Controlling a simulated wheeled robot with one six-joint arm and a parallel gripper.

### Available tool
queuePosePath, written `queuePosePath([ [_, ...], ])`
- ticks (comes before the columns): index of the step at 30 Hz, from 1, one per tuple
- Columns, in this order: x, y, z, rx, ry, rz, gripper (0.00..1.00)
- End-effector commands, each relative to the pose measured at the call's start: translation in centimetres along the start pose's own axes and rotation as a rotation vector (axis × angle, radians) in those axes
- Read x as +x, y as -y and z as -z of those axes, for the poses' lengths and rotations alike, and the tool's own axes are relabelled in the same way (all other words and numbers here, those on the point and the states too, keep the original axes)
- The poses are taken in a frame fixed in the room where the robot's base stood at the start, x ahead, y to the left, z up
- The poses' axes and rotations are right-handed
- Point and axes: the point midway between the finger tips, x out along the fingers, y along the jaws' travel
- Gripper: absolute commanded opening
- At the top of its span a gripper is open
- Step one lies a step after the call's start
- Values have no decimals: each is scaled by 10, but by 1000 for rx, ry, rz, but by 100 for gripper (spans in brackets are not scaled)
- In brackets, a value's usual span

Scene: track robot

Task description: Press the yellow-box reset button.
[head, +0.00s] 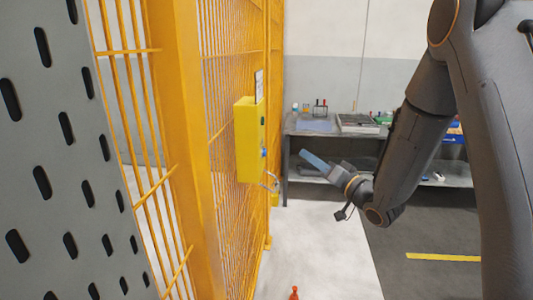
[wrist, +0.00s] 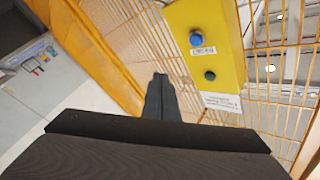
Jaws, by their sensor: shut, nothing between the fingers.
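A yellow box (head: 246,138) is mounted on the orange mesh fence in the head view. It shows larger in the wrist view (wrist: 208,60), with a blue button (wrist: 196,38) over a white label and a dark green or black button (wrist: 210,76) beyond the label. The blue button also shows on the box's side in the head view (head: 264,153). My gripper (head: 304,154) is shut and empty, to the right of the box and apart from it. In the wrist view my shut fingertips (wrist: 160,80) are beside the box, not over either button.
The orange fence (head: 185,130) runs along the left, behind a grey slotted panel (head: 60,150). A grey workbench (head: 350,130) with tools stands at the back. A metal loop (head: 270,182) hangs below the box. An orange cone-like object (head: 294,293) is on the pale floor.

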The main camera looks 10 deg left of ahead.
Motion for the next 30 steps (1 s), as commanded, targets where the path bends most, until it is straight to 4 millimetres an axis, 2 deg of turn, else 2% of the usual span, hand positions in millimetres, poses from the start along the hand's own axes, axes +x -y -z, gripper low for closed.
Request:
queuePosePath([
  [18, 50, 36, -36, -1, 1, 1, 0],
  [30, 60, 43, -44, -1, 0, -2, 0],
])
